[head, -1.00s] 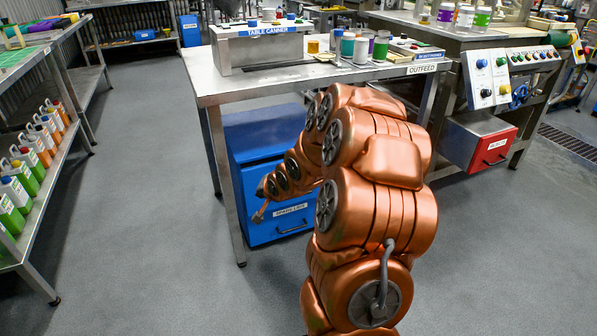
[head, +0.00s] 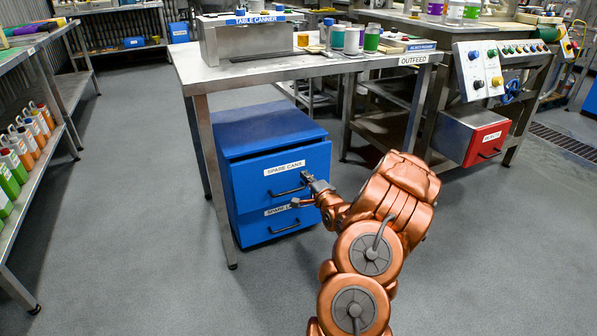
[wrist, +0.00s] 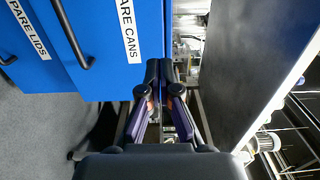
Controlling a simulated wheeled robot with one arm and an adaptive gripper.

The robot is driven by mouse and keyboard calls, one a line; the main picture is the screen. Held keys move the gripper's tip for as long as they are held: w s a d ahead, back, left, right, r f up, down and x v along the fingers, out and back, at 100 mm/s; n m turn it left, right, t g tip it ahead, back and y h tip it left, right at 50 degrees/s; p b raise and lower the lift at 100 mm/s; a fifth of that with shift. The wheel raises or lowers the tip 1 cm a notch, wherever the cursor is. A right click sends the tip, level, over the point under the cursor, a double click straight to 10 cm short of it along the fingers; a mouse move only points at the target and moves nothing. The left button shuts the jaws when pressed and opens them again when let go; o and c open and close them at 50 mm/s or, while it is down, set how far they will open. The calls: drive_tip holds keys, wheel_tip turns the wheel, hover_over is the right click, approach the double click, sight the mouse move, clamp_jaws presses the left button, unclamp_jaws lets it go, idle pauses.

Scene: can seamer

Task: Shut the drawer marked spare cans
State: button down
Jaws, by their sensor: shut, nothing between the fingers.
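The blue spare cans drawer (head: 282,172) is the upper drawer of a cabinet under the table. Its front stands out a little beyond the spare lids drawer (head: 285,224) below, so it looks partly open. Its dark handle (head: 287,192) also shows in the wrist view (wrist: 72,36). My gripper (head: 307,180) is shut and empty near the right part of the drawer front. In the wrist view, my fingertips (wrist: 166,72) are together beside the top right corner of the spare cans front (wrist: 112,70). Whether they touch it I cannot tell.
The steel table (head: 190,68) stands over the cabinet, with its leg (head: 217,180) close to the cabinet's left side. A red-fronted drawer (head: 487,143) juts out at the right. A shelf with bottles (head: 20,150) stands at the left. The floor in front is clear.

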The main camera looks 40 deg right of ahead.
sight(287, 154)
drive_tip(key=b+x, duration=0.4)
drive_tip(key=x, duration=0.8)
drive_tip(key=shift+w+f, duration=0.1)
drive_tip(key=shift+w+d, duration=0.2)
drive_tip(key=shift+w, duration=0.25)
drive_tip(key=shift+w, duration=0.15)
drive_tip(key=w+p, duration=0.1)
drive_tip(key=p, duration=0.2)
drive_tip(key=shift+w+d+r, duration=0.3)
drive_tip(key=shift+w+d, duration=0.05)
drive_tip(key=shift+w+f, duration=0.1)
drive_tip(key=shift+w, duration=0.05)
drive_tip(key=shift+f, duration=0.1)
